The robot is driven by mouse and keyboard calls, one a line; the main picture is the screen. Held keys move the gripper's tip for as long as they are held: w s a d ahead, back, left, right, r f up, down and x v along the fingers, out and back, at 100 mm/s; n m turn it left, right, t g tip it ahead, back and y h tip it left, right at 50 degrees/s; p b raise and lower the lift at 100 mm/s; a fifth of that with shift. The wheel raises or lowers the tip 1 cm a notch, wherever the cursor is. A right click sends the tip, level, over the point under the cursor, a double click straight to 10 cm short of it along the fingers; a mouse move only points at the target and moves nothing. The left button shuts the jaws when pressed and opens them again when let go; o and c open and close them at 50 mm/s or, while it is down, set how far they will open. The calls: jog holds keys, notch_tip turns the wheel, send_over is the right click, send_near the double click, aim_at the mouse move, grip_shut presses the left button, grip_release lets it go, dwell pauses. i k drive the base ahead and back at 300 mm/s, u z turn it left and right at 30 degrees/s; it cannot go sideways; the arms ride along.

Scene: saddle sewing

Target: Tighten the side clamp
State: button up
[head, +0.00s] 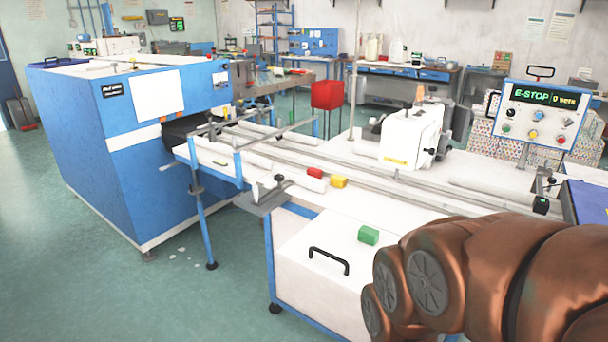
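A small fitting with a black knob (279,179) sits on the near side of the long white worktable (330,203), above a grey metal bracket (262,198). Another small dark fitting with a knob (549,182) stands at the table's right end, below the control panel. I cannot tell which of them is the side clamp, nor whether either is tight or loose. My copper-coloured arm fills the lower right of the head view and covers the table's near right part. My gripper is out of view.
A white sewing head (412,136) stands over the table rails. A control panel (541,115) reads E-STOP. A large blue machine (100,130) stands left; green floor is open in front.

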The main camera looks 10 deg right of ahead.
aim_at(277, 177)
jog(key=u, duration=0.5)
jog(key=i, duration=2.7)
jog(key=z, duration=0.3)
